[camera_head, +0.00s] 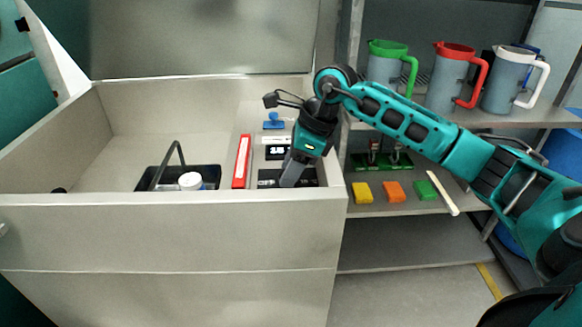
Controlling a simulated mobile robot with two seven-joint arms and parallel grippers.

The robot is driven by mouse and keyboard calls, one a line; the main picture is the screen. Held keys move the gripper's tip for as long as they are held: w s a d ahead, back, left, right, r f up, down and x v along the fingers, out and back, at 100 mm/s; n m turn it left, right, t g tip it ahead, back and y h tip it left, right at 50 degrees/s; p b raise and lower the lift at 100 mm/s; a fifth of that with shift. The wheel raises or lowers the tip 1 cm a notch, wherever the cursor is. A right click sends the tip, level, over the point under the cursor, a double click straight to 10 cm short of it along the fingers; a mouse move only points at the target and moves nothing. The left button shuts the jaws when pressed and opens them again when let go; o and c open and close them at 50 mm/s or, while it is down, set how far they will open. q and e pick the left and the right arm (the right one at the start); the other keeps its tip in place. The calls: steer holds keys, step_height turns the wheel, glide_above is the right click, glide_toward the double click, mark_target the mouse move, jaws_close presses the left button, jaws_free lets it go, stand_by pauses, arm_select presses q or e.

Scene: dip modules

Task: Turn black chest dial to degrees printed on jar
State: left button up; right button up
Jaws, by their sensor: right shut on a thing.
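The big beige chest (170,235) stands open with its lid raised. A white-lidded jar (190,180) sits in a black carrier (211,172) with an upright handle, inside the chest behind its front wall. The print on the jar is not readable. At the chest's right end is a black panel (268,179). My right gripper (290,180) points down over this panel and is shut on what seems to be the black dial, which its fingers hide. The dial's angle cannot be seen. My left gripper is not in view.
Beside the panel are a red-and-white block (241,161), a small display (277,152) and a blue knob (274,121). Shelves at right hold green (388,63), red (452,75) and white (513,80) handled jugs, with coloured blocks (396,192) below. The chest's left interior is clear.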

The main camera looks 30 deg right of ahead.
steer(key=m, duration=0.3)
steer(key=shift+s+t+h, duration=0.1)
steer(key=shift+t+h, duration=0.2)
steer(key=shift+h, duration=0.1)
steer(key=m+t+h, duration=0.1)
steer(key=m, duration=0.2)
steer(key=shift+a+m, duration=0.15)
steer(key=shift+m, duration=0.15)
steer(key=m+h+b, duration=0.1)
steer(key=m, duration=0.2)
steer(key=shift+a+m+h, duration=0.15)
steer(key=shift+m+h, duration=0.15)
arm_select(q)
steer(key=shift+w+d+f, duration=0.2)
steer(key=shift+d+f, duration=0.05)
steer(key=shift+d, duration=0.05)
arm_select(e)
steer(key=shift+m+h, duration=0.6)
steer(key=shift+m, duration=0.8)
steer(key=o, duration=0.9)
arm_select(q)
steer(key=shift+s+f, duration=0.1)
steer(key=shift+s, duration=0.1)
arm_select(e)
steer(key=shift+o, duration=0.6)
